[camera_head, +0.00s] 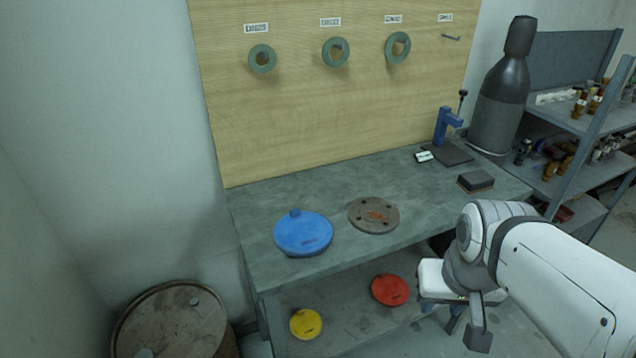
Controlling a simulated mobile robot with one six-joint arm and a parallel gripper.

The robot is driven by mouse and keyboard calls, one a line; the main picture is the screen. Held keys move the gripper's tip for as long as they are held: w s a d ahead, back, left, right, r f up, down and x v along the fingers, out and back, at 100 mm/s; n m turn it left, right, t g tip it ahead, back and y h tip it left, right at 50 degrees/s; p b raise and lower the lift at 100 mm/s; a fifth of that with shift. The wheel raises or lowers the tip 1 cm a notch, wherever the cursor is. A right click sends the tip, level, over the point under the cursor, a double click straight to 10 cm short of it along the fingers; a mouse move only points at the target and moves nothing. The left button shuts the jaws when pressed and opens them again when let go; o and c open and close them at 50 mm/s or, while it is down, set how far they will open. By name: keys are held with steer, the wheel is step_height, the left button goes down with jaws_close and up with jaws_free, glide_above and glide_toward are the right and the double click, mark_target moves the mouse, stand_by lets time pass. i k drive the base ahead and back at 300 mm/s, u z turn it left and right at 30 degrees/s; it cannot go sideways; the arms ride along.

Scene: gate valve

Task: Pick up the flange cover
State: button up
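Several round discs could be the flange cover, and I cannot tell for certain which one is meant. A blue disc (303,234) with a small raised knob lies flat near the bench's front edge. Right of it lies a grey-brown disc (374,215) with dark bolt spots around its rim and a red marking. A yellow disc (306,323) and a red disc (390,290) lie on the lower shelf. My gripper (479,325) hangs at the lower right, in front of the bench and apart from all the discs. Its fingers are not clear enough to tell their opening.
The grey workbench (265,200) carries a blue press (446,127) and a dark block (476,181) at its right. Green rings (336,52) hang on the wooden board behind. A rusty barrel (172,325) stands at lower left, a shelf rack (590,135) at right.

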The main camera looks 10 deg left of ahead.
mark_target(299, 233)
steer(key=i, duration=0.9)
steer(key=u, duration=0.05)
